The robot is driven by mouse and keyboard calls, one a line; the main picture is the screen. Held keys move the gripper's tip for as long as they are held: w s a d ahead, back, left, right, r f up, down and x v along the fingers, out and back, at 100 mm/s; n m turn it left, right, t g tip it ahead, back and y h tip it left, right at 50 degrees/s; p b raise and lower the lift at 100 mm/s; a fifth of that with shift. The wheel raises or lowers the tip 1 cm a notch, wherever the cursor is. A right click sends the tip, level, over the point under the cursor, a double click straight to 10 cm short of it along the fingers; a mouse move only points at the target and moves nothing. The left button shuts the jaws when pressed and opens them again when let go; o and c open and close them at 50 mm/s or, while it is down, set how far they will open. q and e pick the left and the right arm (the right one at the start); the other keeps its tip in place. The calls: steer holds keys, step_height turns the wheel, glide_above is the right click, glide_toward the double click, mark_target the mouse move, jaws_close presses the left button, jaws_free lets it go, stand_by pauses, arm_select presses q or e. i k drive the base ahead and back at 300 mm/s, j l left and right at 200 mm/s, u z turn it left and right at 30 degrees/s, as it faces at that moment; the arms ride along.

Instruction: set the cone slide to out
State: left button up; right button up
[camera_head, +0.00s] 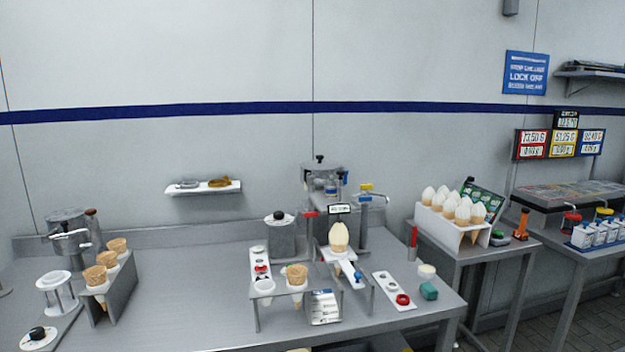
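What looks like the cone slide is a white channel (344,266) with a blue handle piece (357,276) at its front end, on a metal stand in the middle of the table. A filled cone (338,238) with a pale top stands upright at its back end, below a small display sign (340,209). I cannot read a slide setting from here. Neither of my grippers is in view.
The grey table (190,290) has clear room left of centre. An empty cone (297,275) stands in a rack left of the slide. A cone holder (120,283) stands left.

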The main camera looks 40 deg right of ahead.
mark_target(339, 260)
steer(key=l+z, duration=0.2)
steer(key=z, duration=1.05)
